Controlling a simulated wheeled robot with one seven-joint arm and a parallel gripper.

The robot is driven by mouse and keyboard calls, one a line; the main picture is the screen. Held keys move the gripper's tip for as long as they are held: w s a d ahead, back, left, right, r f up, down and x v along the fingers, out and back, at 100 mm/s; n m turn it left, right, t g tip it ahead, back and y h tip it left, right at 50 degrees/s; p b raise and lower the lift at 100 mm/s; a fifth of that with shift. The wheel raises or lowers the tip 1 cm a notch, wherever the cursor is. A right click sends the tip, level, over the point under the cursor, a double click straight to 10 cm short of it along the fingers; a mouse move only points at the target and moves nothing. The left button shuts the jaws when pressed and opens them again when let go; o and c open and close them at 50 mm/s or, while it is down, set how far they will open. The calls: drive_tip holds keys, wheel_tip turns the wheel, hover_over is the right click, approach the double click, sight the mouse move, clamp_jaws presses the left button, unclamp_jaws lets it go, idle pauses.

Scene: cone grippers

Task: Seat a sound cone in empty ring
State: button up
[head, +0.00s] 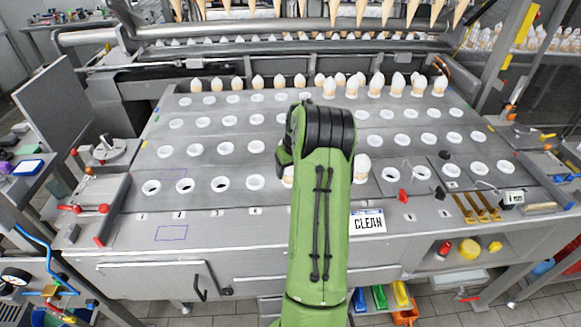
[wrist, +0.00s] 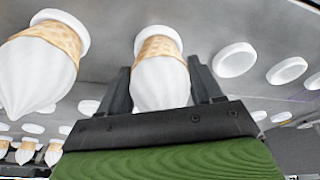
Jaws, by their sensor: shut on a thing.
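My gripper (wrist: 161,72) is shut on a cone (wrist: 160,85) with a white top and a tan wafer body. The wafer end meets a white ring (wrist: 157,36) in the wrist view. I cannot tell whether it is fully seated. Another cone (wrist: 45,65) stands in the adjacent ring on the left. To the right are empty rings (wrist: 235,60). In the head view my arm hides the gripper. A front-row cone (head: 361,168) shows right of the arm, and part of another (head: 288,175) at its left edge. Empty front-row rings (head: 220,184) lie to the left.
Several cones (head: 397,84) stand along the back of the grey table (head: 250,213). A "CLEAN" sign (head: 367,223) is on its front edge. Red clamps (head: 404,196) and brass pieces (head: 476,209) lie at the right. Cones hang from the machine above the back.

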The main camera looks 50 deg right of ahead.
idle(0.4)
drive_tip(key=o, duration=0.8)
drive_tip(key=p+v, duration=0.1)
drive_tip(key=v, duration=1.4)
drive_tip(key=shift+s+a+r+p, duration=0.1)
drive_tip(key=shift+r+p, duration=0.3)
